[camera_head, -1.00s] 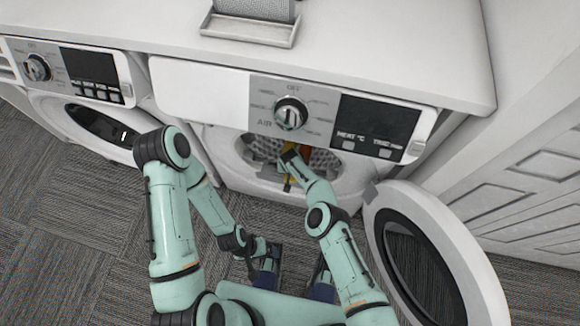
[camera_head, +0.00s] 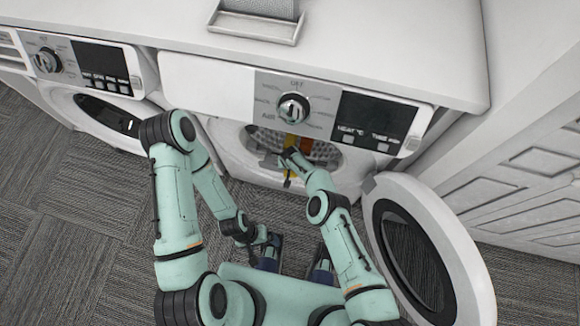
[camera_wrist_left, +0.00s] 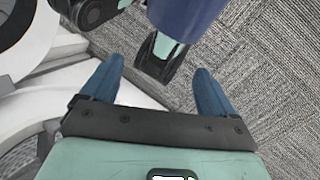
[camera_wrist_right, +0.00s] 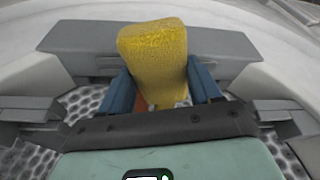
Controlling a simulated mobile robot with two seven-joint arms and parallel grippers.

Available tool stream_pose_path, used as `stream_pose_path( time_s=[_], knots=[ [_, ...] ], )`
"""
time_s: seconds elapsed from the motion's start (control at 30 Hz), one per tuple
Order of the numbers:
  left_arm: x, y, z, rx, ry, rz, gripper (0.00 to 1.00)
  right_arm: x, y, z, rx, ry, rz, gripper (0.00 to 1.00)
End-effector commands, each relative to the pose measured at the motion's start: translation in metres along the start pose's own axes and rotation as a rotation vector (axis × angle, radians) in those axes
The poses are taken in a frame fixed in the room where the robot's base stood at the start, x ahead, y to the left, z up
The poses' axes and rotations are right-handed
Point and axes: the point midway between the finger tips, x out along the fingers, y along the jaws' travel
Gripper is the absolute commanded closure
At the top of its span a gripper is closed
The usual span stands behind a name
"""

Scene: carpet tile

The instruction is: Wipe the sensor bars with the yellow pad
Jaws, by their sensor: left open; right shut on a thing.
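The yellow pad (camera_wrist_right: 155,58) is upright between the fingers of my right gripper (camera_wrist_right: 162,92) in the right wrist view. The fingers are shut on it. In the head view the pad shows as a yellow patch (camera_head: 290,142) inside the open drum, just beyond my right gripper (camera_head: 287,160). A grey slotted panel (camera_wrist_right: 85,42) lies behind the pad; I cannot tell whether it carries the sensor bars or whether the pad touches it. My left gripper (camera_wrist_left: 157,88) is open and empty above the carpet, outside the machine.
The machine's round door (camera_head: 425,255) hangs open at the right. An orange patch (camera_head: 305,146) shows beside the pad. Perforated drum metal (camera_wrist_right: 85,100) surrounds my right gripper. A second machine (camera_head: 75,65) stands left, and a grey tray (camera_head: 255,27) sits on top. Carpet (camera_head: 70,220) is clear at left.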

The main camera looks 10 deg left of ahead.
Motion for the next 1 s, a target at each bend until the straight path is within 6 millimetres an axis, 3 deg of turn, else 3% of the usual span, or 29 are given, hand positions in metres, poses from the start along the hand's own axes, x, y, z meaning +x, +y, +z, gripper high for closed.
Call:
stream_pose_path(
  time_s=[0.1, 0.5, 1.0],
  knots=[
    [0.014, -0.004, -0.005, 0.001, 0.013, 0.002, 0.12, 0.005, 0.002, -0.007, 0.001, 0.002, -0.001, 0.71],
    [0.040, -0.006, -0.024, 0.006, 0.062, 0.013, 0.12, 0.007, 0.007, -0.028, 0.000, 0.005, -0.001, 0.71],
    [0.035, -0.004, -0.025, 0.007, 0.068, 0.015, 0.12, -0.001, 0.008, -0.033, 0.000, 0.006, -0.001, 0.71]
  ],
)
